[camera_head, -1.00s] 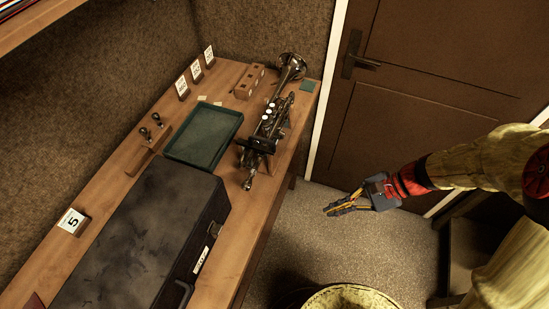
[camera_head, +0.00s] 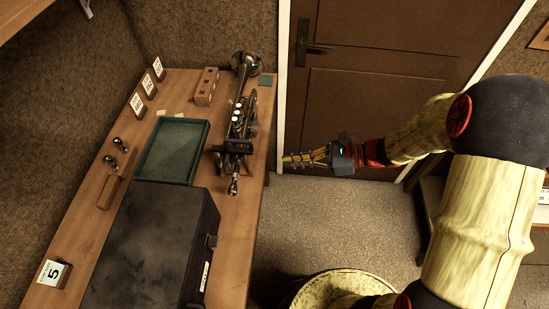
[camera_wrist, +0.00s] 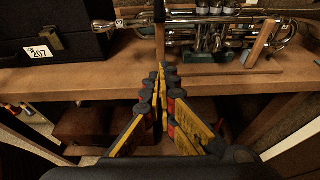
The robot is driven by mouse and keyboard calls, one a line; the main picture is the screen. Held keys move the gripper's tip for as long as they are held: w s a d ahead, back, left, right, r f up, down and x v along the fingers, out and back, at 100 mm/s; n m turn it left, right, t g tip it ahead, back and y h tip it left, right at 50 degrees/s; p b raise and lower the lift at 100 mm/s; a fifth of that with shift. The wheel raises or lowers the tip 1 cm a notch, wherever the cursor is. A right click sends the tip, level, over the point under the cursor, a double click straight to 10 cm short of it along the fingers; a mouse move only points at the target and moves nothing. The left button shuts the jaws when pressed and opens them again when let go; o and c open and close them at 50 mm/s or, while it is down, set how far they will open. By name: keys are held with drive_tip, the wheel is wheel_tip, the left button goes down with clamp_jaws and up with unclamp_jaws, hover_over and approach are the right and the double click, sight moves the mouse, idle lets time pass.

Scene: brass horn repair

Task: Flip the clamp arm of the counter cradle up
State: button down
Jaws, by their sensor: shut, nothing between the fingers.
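A silver trumpet (camera_head: 238,120) lies lengthwise on the counter, bell toward the back wall. It rests in the counter cradle, whose dark crosspiece (camera_head: 232,146) shows near the trumpet's front end. In the wrist view the trumpet (camera_wrist: 205,20) lies across the top, with an upright wooden post (camera_wrist: 160,38) and a slanted wooden piece (camera_wrist: 262,42) beside it. I cannot tell for certain which part is the clamp arm. My gripper (camera_head: 285,158) is shut and empty, right of the cradle and apart from it. Its tips (camera_wrist: 161,68) also show in the wrist view, pointing toward the post.
A black case (camera_head: 150,245) stands on the counter (camera_head: 232,265) at the front. A green tray (camera_head: 143,165) lies left of the trumpet. A wooden block (camera_head: 206,87) and number cards are behind. A closed door (camera_head: 390,100) is at the back right; open floor (camera_head: 330,225) lies right of the counter.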

sight(250, 158)
drive_tip(key=s+b+x, duration=0.1)
drive_tip(key=b+x, duration=0.2)
drive_tip(key=x, duration=0.6)
drive_tip(key=r, duration=0.2)
drive_tip(key=w+r, duration=0.1)
drive_tip(key=shift+a+r, duration=0.2)
drive_tip(key=shift+r, duration=0.2)
drive_tip(key=shift+r, duration=0.1)
drive_tip(key=shift+r+p, duration=0.2)
drive_tip(key=shift+p, duration=0.25)
drive_tip(key=shift+r+h+p, duration=0.15)
drive_tip(key=shift+h+p, duration=0.25)
drive_tip(key=shift+p, duration=0.1)
